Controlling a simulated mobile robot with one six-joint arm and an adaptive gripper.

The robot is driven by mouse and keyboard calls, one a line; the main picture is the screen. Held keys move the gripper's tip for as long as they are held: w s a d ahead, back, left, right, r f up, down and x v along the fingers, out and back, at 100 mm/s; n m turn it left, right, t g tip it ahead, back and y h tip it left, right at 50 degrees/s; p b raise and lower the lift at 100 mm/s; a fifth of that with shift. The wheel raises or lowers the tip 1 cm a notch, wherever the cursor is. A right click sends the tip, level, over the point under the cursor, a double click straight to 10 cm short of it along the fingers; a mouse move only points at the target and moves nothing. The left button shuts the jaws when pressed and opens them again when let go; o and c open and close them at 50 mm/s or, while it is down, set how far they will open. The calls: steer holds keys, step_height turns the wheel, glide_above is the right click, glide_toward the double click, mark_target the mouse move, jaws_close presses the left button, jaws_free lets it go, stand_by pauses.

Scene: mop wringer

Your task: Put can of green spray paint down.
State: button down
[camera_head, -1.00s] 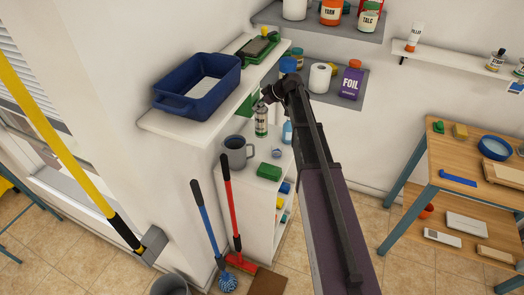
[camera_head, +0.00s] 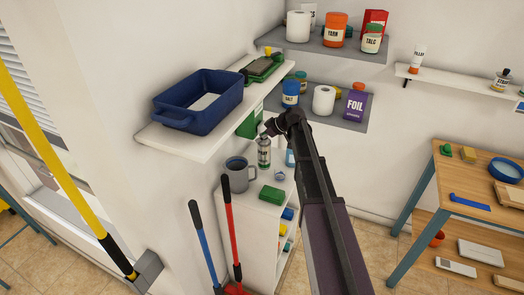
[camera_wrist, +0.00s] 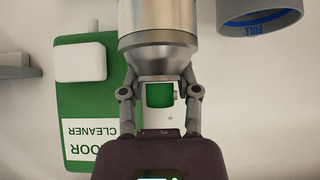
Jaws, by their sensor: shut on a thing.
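The can of green spray paint (camera_head: 264,151) is silver with a pale label. It is upright over the back of the white cabinet's top (camera_head: 255,206), behind a grey mug (camera_head: 238,174). I cannot tell whether its base touches the cabinet top. My gripper (camera_head: 268,132) is shut on the can's upper end, coming in from the right. In the wrist view the silver can (camera_wrist: 160,25) is between the fingertips of my gripper (camera_wrist: 160,78), and a green part shows between the fingers. The can's base is out of that view.
A green box (camera_head: 271,194) and a small bluish item (camera_head: 280,175) are on the cabinet top. A wall shelf with a blue tub (camera_head: 199,105) is at upper left. A green floor cleaner container (camera_wrist: 75,105) stands near the can. A shelf with foil (camera_head: 355,104) is behind my arm.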

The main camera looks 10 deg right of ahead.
mark_target(268, 140)
steer(key=shift+f, duration=0.35)
steer(key=shift+f+b, duration=1.8)
steer(key=shift+b, duration=0.2)
steer(key=shift+f, duration=0.15)
steer(key=shift+c, duration=1.6)
jaws_free()
steer(key=shift+r, duration=0.2)
steer(key=shift+p+v, duration=0.7)
steer(key=shift+v, duration=0.15)
steer(key=p+v, duration=0.7)
steer(key=v, duration=0.3)
steer(key=shift+s+d, duration=0.1)
steer(key=shift+d, duration=0.05)
